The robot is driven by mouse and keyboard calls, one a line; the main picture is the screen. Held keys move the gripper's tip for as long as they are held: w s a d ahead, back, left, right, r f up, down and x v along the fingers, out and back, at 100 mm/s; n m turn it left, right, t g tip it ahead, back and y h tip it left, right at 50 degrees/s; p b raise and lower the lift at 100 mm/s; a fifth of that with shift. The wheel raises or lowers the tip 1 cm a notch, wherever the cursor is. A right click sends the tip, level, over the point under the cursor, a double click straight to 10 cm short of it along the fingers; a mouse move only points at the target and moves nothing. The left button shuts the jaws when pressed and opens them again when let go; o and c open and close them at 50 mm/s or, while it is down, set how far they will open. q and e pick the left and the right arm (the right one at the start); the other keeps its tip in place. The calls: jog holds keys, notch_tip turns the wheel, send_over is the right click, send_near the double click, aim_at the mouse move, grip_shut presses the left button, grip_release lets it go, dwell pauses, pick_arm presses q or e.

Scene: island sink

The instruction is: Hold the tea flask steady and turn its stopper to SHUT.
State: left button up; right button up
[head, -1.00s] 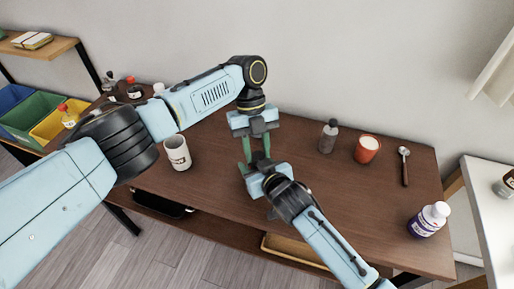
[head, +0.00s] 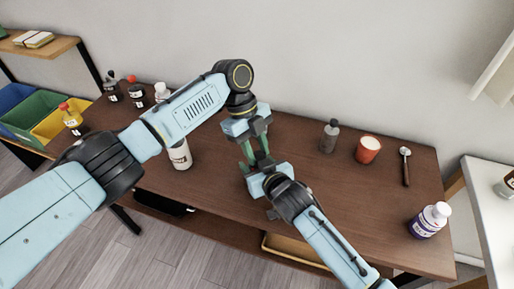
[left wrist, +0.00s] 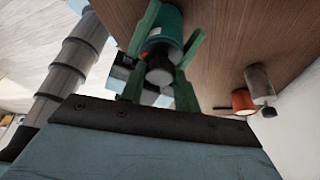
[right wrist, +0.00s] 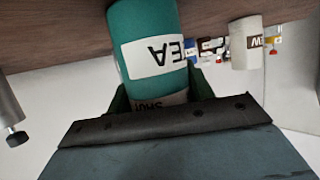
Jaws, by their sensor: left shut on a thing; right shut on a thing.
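The tea flask (right wrist: 152,45) is a teal cylinder; in the right wrist view it appears inverted, with a white TEA label and a second label reading SHUT. My right gripper (right wrist: 160,88) is shut on its body from the side. In the left wrist view the flask (left wrist: 168,24) stands between green fingers, its dark grey stopper (left wrist: 160,68) facing that camera. My left gripper (head: 255,152) comes down from above and is shut on the stopper. In the head view the grippers hide most of the flask. I cannot tell where the stopper's mark points.
On the wooden table, a grey-capped bottle (head: 329,137), a red mug (head: 368,151) and a spoon (head: 405,168) stand or lie to the right. A white-capped jar (head: 428,221) is at the front right. A white labelled container (head: 180,156) is left, beneath my left arm.

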pick_arm(q)
jog(key=shift+n, duration=0.5)
jog(key=o, duration=1)
jog(key=shift+r, duration=0.1)
jog(key=v, duration=1.2)
jog(key=shift+s+a, duration=0.15)
jog(key=shift+a, duration=0.1)
